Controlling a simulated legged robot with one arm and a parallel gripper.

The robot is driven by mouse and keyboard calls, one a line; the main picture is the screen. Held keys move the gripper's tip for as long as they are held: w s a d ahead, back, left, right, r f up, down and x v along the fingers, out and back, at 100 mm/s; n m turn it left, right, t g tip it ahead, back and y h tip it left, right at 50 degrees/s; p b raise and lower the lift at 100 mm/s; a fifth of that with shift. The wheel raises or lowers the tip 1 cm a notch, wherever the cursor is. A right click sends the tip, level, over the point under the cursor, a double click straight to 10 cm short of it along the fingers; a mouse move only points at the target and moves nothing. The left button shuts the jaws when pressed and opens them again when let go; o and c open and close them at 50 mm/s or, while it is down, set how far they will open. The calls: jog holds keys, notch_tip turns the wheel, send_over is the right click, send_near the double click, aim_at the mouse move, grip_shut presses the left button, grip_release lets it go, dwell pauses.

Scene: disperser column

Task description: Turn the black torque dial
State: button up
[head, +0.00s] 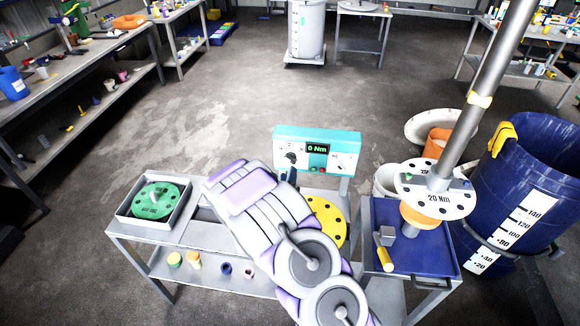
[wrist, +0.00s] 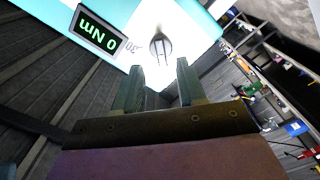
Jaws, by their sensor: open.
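The black torque dial (head: 291,157) is on the left of the teal control box (head: 350,137), beside a display (head: 318,149) reading 0 Nm. In the wrist view the display (wrist: 99,38) appears turned over, and the dial (wrist: 160,46) is a pointed knob on the bright panel. My gripper (wrist: 158,83) is open and empty. Its two fingers point at the panel, with the dial seen between and beyond their tips, apparently apart from it. In the head view my gripper (head: 288,176) is small and dark, just below the dial; my arm hides its rear.
A green disc (head: 155,201) lies in a tray on the left of the bench. A yellow disc (head: 328,220) is partly behind my arm. A white disc (head: 436,190) on a metal column stands at the right, near a blue drum (head: 525,190). Open floor lies behind the box.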

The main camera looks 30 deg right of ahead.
aim_at(290, 162)
jog(key=shift+x, duration=3.1)
jog(key=shift+a, duration=0.1)
grip_shut()
